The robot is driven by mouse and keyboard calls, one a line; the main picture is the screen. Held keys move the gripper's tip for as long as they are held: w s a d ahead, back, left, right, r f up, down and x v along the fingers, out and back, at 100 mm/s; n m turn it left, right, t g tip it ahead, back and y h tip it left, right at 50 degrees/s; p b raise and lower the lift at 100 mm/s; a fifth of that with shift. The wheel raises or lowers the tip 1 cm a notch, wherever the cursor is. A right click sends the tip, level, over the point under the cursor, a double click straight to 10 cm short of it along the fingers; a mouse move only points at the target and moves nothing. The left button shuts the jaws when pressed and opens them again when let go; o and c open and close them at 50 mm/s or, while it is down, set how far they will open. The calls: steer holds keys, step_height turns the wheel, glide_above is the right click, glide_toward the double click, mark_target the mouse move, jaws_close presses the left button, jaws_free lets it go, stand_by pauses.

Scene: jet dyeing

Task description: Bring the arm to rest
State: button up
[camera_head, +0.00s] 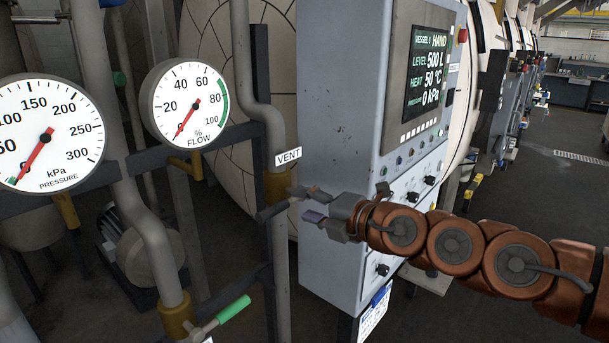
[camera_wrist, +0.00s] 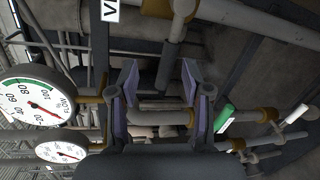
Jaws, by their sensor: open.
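My gripper (camera_head: 303,204) is at the end of my outstretched arm, in front of the grey control cabinet. It points left toward the pipework below the VENT label (camera_head: 288,156). In the wrist view, my gripper (camera_wrist: 160,76) has its two purple-padded fingers spread apart. I see nothing held between them. In the head view the fingers overlap the area near the vent pipe's brass fitting (camera_head: 279,186). I cannot tell whether they touch anything.
The control cabinet (camera_head: 340,110) stands close behind the gripper; its screen reads HAND, 500 L, 50 °C, 0 kPa. A pressure gauge (camera_head: 60,120) and a flow gauge (camera_head: 205,90) are at left. A green-handled valve lever (camera_head: 233,308) is below. Open floor (camera_head: 560,190) lies at right.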

steer(key=s+a+r+n+y, duration=0.1)
steer(key=s+a+r+n, duration=0.2)
steer(key=n, duration=0.5)
steer(key=s+r+n+y, duration=0.1)
steer(key=s+r+n, duration=0.1)
steer(key=r+n, duration=0.55)
steer(key=s+a+f+n+g, duration=0.55)
steer(key=s+f+n, duration=0.55)
steer(key=n, duration=0.5)
steer(key=s+d+f+n+g+h, duration=0.55)
steer(key=s+d+f+n, duration=0.2)
steer(key=s+f, duration=0.45)
steer(key=s+d+f+n+g+h, duration=0.1)
steer(key=s+d+f+h, duration=0.2)
steer(key=d, duration=0.6)
steer(key=s+d+f+n+g+h, duration=0.1)
steer(key=s+d+f+h, duration=0.3)
steer(key=d, duration=0.5)
steer(key=shift+d+f+n+h, duration=0.2)
steer(key=shift+d+n+h, duration=0.05)
steer(key=shift+n+h, duration=0.25)
